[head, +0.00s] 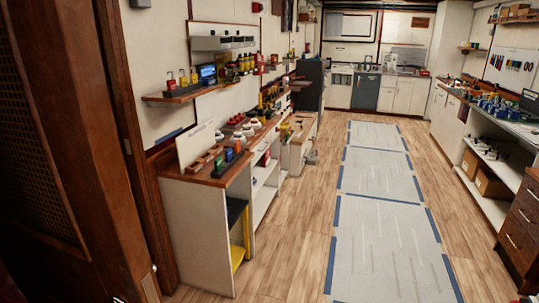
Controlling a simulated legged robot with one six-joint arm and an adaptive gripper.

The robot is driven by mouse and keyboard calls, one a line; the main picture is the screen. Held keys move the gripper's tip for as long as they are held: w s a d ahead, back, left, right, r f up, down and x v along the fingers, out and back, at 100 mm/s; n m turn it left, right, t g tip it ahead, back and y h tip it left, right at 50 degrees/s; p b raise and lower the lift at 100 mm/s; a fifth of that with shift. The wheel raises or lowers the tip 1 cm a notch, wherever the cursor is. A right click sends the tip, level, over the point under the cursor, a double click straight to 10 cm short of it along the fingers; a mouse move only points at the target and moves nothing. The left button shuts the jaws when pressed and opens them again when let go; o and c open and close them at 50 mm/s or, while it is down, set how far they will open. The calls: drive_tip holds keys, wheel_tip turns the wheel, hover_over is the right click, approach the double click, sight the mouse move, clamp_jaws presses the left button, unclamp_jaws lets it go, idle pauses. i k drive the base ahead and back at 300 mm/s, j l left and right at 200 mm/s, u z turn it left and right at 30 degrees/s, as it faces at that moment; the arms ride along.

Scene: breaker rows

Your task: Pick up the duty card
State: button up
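I cannot pick out a duty card for certain. A white upright panel (196,144) stands at the back of the near end of the left workbench (190,173); I cannot tell whether it is a card or a sign. In front of it are small brown blocks (205,160) and small blue and green items (229,155), too small to read. My gripper is not in this view.
A dark wooden door frame (110,130) fills the near left. A wall shelf (190,92) hangs above the left bench. White floor sheets (382,220) edged in blue lie along the aisle. Wooden drawers (520,222) and open shelving line the right. The aisle is clear.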

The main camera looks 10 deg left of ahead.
sight(218, 163)
drive_tip(key=i+u, duration=0.3)
drive_tip(key=i, duration=0.4)
drive_tip(key=i+l+u, duration=0.25)
drive_tip(key=i, duration=0.45)
drive_tip(key=i+j+u, duration=0.2)
drive_tip(key=i+u, duration=0.15)
drive_tip(key=i, duration=0.2)
drive_tip(key=i+u, duration=0.4)
drive_tip(key=i, duration=0.2)
drive_tip(key=i+u, duration=0.35)
drive_tip(key=i, duration=0.2)
